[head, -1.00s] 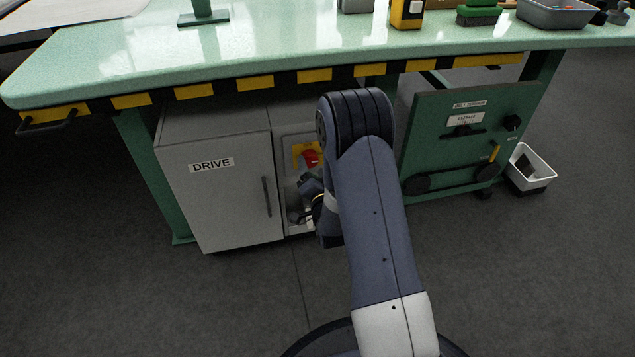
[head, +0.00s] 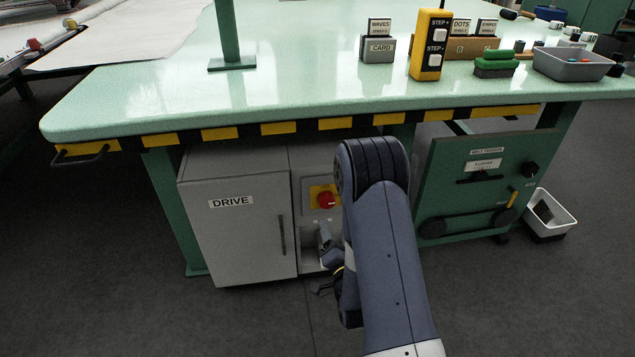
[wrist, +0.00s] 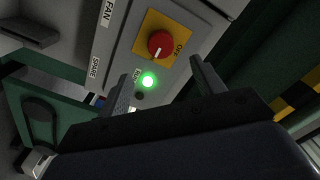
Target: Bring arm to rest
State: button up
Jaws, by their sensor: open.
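My arm reaches down in front of the bench. My gripper (head: 326,262) is low, in front of the open recess beside the DRIVE cabinet (head: 235,235), partly hidden by my arm in the head view. In the wrist view my gripper (wrist: 158,88) is open, with its two fingers apart and nothing between them. Beyond the fingers is a panel with a red rotary switch (wrist: 161,44) on a yellow plate. A green lamp (wrist: 148,81) glows below it. The red switch also shows in the head view (head: 325,200), above the gripper.
The green bench top (head: 290,95) with a striped edge overhangs the cabinet. A green belt tension panel (head: 485,180) stands right of my arm, and a white bin (head: 549,215) beyond it. The yellow STEP box (head: 430,45) stands on the bench. The floor in front is clear.

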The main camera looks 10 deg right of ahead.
aim_at(327, 204)
jog(key=w+b, duration=0.2)
jog(key=w, duration=0.9)
jog(key=shift+s, duration=0.2)
